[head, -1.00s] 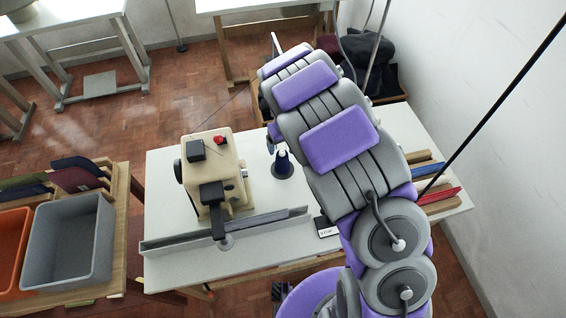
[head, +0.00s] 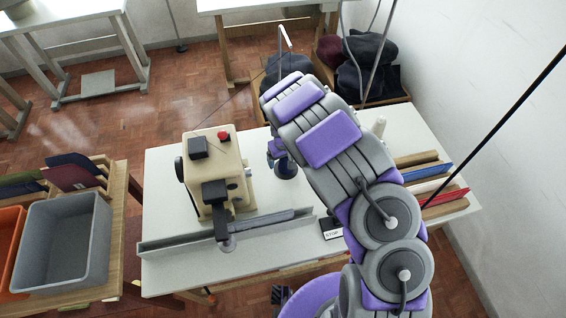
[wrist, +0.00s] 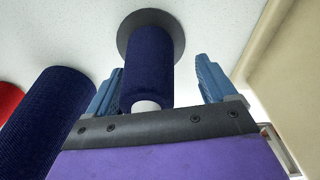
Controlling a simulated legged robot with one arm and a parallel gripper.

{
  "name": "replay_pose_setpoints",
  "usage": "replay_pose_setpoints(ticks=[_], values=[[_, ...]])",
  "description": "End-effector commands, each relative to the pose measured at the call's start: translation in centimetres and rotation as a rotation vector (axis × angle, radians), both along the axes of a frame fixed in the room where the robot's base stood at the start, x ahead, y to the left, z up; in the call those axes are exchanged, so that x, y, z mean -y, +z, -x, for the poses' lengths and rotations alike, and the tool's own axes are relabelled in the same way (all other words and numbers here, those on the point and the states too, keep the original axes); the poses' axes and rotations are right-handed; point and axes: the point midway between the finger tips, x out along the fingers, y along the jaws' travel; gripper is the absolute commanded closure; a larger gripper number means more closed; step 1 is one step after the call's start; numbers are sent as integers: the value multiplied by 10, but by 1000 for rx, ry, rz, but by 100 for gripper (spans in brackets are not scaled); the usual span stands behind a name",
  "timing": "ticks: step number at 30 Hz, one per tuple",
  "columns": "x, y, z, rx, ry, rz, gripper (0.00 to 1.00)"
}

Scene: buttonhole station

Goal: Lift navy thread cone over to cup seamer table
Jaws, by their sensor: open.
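The navy thread cone (wrist: 150,58) stands on a dark round base (wrist: 172,22) on a pale tabletop in the wrist view. Its white tip faces me. My gripper (wrist: 157,88) is open, with one blue finger on each side of the cone. I cannot tell whether either finger touches it. In the head view the cone (head: 286,169) is partly hidden by my gripper (head: 277,150), to the right of a cream machine (head: 213,175) on a white table (head: 165,165). No label shows which table is the cup seamer table.
A ribbed navy roll (wrist: 48,118) and a red roll (wrist: 8,100) lie left of my gripper. A grey bin (head: 62,245) and orange bin stand on the left bench. A metal rail (head: 235,232) runs along the table front. Other tables (head: 65,22) stand farther back.

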Motion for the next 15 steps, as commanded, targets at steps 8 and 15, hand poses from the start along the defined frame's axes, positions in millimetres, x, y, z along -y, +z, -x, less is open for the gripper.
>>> replay_pose_setpoints(ticks=[8,15], values=[[3,2,0,0,-3,-4,25],[-1,0,0,0,-2,2,48]])
